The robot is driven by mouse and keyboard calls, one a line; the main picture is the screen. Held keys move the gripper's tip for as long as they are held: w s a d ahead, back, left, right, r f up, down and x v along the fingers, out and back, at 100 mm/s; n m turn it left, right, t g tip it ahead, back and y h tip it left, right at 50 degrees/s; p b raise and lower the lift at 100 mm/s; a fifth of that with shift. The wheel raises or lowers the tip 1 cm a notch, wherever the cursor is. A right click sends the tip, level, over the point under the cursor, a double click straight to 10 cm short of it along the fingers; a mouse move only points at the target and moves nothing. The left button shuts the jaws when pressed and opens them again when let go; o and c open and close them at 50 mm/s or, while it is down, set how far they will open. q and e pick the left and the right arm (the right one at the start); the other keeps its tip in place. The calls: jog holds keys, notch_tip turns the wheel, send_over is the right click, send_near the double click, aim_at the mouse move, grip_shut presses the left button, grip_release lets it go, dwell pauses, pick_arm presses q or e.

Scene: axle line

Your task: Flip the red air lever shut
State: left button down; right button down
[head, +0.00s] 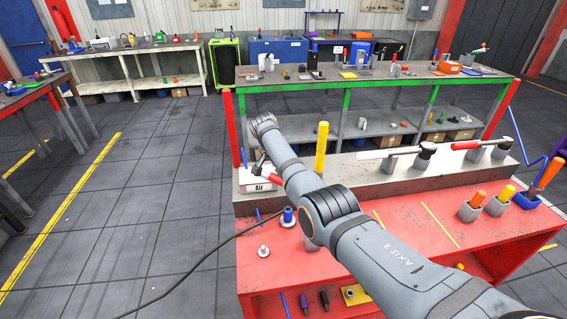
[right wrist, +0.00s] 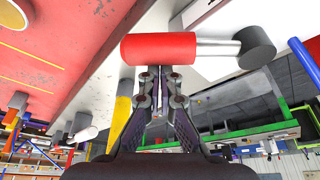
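The red air lever (head: 270,173) is by the white box marked "Air" (head: 258,184) at the left end of the raised grey ledge. In the right wrist view its red grip (right wrist: 158,48) lies across the picture, with a silver rod running right to a dark round pivot (right wrist: 257,48). My right arm reaches over the bench in the head view and partly covers the lever area. My right gripper (right wrist: 162,72) has its fingertips together at the near edge of the red grip, not around it. I cannot tell if they touch. My left gripper is not in view.
A yellow post (head: 322,146) stands right of my arm. Holders with orange and yellow handles (head: 480,202) are at the right of the red bench (head: 400,222). The floor at left is open.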

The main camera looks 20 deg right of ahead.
aim_at(277, 180)
jog(key=shift+s+a+m, duration=0.25)
jog(key=shift+a+m, duration=0.05)
jog(key=shift+s+a+m+g, duration=0.15)
jog(key=shift+s+m+g, duration=0.1)
jog(key=shift+m+g, duration=0.05)
jog(key=shift+s+a+m, duration=0.2)
jog(key=shift+m, duration=0.1)
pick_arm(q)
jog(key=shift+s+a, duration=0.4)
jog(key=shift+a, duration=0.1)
pick_arm(e)
jog(key=shift+s+a, duration=0.3)
jog(key=shift+a, duration=0.2)
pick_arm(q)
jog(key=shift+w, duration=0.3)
